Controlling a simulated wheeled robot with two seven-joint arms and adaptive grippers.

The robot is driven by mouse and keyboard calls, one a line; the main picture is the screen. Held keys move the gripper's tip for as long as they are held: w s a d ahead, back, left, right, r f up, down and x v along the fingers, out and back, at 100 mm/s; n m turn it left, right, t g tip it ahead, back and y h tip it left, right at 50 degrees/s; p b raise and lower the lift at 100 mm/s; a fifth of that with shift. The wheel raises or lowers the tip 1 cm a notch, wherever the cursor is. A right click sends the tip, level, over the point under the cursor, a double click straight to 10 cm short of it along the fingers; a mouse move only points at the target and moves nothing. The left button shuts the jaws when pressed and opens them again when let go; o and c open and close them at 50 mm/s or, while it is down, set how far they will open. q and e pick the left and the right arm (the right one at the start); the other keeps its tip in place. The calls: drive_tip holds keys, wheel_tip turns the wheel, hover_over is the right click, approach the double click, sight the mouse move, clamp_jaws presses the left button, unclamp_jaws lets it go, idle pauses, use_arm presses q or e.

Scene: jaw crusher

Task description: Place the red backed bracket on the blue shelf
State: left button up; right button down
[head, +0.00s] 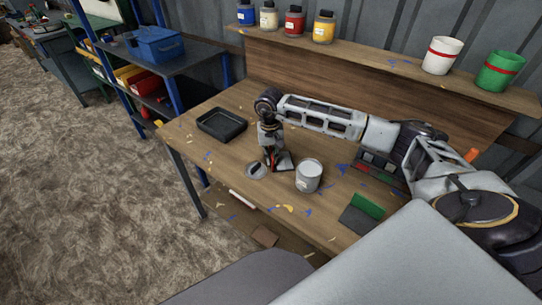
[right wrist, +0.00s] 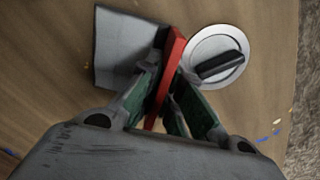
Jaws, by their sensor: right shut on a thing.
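The red backed bracket (right wrist: 173,50) has a grey plate (right wrist: 122,48) and an upright red back. My right gripper (head: 272,158) is shut on the red back, with a green-lined finger on each side in the right wrist view (right wrist: 166,88). In the head view the bracket (head: 286,163) is low over the wooden workbench; I cannot tell whether it touches the top. The gripper hides part of it. The blue shelf (head: 203,58), a dark rack with blue posts, stands at the far left, beyond the bench. My left gripper is not in view.
A pale can (head: 309,177) and a round lid with a dark handle (head: 256,171) are close to the gripper. A black tray (head: 222,124) lies left. A green backed bracket (head: 367,207) lies right. A blue toolbox (head: 155,43) occupies part of the shelf top.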

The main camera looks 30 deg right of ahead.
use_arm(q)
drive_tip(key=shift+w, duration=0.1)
use_arm(e)
drive_tip(key=shift+f, duration=0.1)
drive_tip(key=c, duration=1.6)
unclamp_jaws()
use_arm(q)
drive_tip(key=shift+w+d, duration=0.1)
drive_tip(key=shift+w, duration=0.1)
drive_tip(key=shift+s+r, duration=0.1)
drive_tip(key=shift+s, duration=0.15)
use_arm(e)
drive_tip(key=shift+r, duration=0.7)
wheel_tip(320, 180, up, 10)
drive_tip(key=shift+a+f, duration=0.1)
drive_tip(key=shift+r, duration=0.55)
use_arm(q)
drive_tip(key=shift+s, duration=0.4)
use_arm(e)
drive_tip(key=shift+o, duration=0.4)
drive_tip(key=shift+a, duration=0.1)
